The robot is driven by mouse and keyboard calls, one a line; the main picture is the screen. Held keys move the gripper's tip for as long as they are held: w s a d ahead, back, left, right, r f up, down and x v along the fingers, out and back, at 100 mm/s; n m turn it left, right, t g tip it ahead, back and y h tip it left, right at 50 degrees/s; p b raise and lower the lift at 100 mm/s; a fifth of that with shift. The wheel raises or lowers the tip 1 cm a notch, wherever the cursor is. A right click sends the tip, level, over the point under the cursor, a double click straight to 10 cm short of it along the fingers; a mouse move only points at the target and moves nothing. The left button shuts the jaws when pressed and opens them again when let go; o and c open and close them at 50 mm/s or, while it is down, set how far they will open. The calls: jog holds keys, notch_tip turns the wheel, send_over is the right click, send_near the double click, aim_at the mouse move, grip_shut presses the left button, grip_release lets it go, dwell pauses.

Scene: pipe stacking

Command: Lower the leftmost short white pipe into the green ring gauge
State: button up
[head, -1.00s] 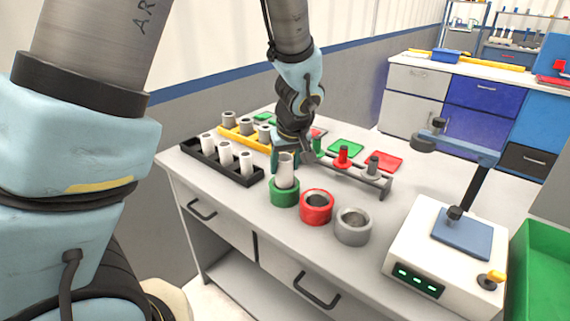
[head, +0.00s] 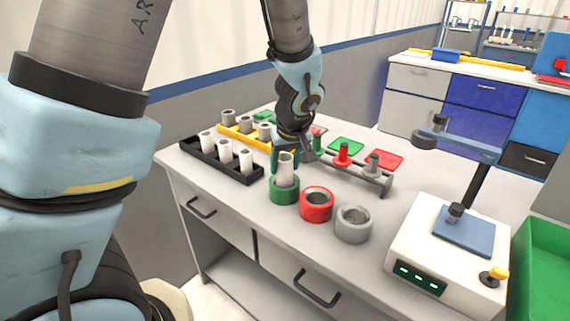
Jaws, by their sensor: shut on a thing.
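A short white pipe (head: 286,170) stands upright at the green ring gauge (head: 284,190), its lower end inside the ring's opening and its upper part above the rim. My gripper (head: 284,160) is behind and around the pipe's upper part, shut on it. The fingers are partly hidden by the pipe and the wrist. How deep the pipe sits in the ring cannot be seen.
A red ring gauge (head: 316,205) and a grey ring gauge (head: 353,224) stand to the right. A black rack (head: 196,161) holds white pipes; a yellow rack (head: 237,133) holds grey ones. A peg stand (head: 368,178) is behind. A white device (head: 442,262) stands right.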

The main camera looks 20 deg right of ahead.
jog(key=shift+f, duration=0.25)
dwell(0.4)
jog(key=o, duration=1.4)
jog(key=shift+r, duration=0.1)
jog(key=b+v, duration=0.1)
jog(key=v, duration=0.9)
jog(key=shift+s+r+b, duration=0.15)
jog(key=shift+r+b, duration=0.15)
jog(key=shift+b, duration=0.1)
jog(key=shift+a, duration=0.1)
jog(key=a+f+g, duration=0.1)
jog(key=a+f, duration=0.1)
jog(key=a, duration=0.8)
jog(key=a+f+g, duration=0.1)
jog(key=a+f, duration=0.1)
jog(key=a, duration=0.7)
jog(key=a+f+g, duration=0.1)
jog(key=a+f, duration=0.1)
jog(key=a, duration=0.8)
jog(key=shift+w+a+f+p, duration=0.2)
jog(key=shift+w+a+p, duration=0.1)
jog(key=shift+w+a, duration=0.05)
